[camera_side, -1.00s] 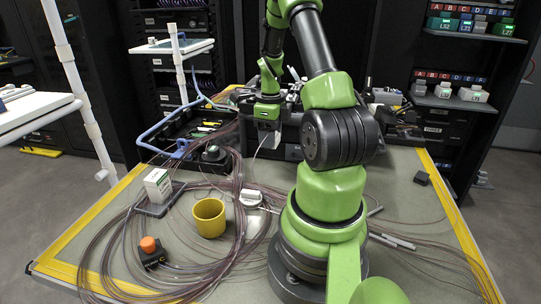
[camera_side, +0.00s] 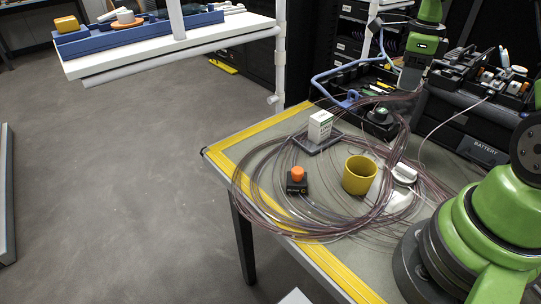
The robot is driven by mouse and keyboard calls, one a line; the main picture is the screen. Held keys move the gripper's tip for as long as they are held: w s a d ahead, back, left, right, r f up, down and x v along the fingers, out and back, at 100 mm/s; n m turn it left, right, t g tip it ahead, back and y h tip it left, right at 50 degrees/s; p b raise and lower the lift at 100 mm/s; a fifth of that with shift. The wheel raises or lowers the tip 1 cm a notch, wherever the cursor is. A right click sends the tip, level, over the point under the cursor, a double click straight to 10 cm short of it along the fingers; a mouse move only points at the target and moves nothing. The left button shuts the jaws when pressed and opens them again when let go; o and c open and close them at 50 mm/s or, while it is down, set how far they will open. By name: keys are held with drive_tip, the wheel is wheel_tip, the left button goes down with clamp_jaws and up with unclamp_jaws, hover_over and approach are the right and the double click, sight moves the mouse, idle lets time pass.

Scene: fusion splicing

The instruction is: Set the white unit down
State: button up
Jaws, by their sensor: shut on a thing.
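My gripper (camera_side: 411,80) points down near the open tool case at the back right of the table. It is shut on a small pale grey-white block, which I take to be the white unit; its outline is small and partly hidden by the jaws. I cannot tell whether its underside touches anything. A white round-topped device (camera_side: 404,174) lies on the table among the fibre loops, apart from my gripper. A white box (camera_side: 320,126) stands upright on a dark flat pad, to the left of my gripper.
A yellow cup (camera_side: 360,175) and an orange-topped black block (camera_side: 297,180) stand among loose fibre loops (camera_side: 262,208). A blue-handled case (camera_side: 350,100) lies open behind. A battery-marked dark unit (camera_side: 484,150) is at right. The yellow-striped edge (camera_side: 330,270) borders the table.

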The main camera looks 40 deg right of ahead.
drive_tip(key=w+a+f+n, duration=0.1)
drive_tip(key=w+a+n, duration=0.1)
drive_tip(key=w+a, duration=0.1)
drive_tip(key=w+a+n, duration=0.2)
drive_tip(key=w+a, duration=0.2)
drive_tip(key=w+a+f+n, duration=0.1)
drive_tip(key=w+a+n, duration=0.1)
drive_tip(key=w+a, duration=0.1)
drive_tip(key=shift+w+a+f, duration=0.35)
drive_tip(key=shift+w, duration=0.25)
drive_tip(key=w+a+f+n, duration=0.2)
drive_tip(key=w+a+n, duration=0.2)
drive_tip(key=a, duration=0.4)
drive_tip(key=n, duration=0.3)
approach(261, 159)
wheel_tip(261, 159, down, 2)
drive_tip(key=shift+f, duration=2.4)
drive_tip(key=shift+f, duration=0.1)
drive_tip(key=o, duration=0.9)
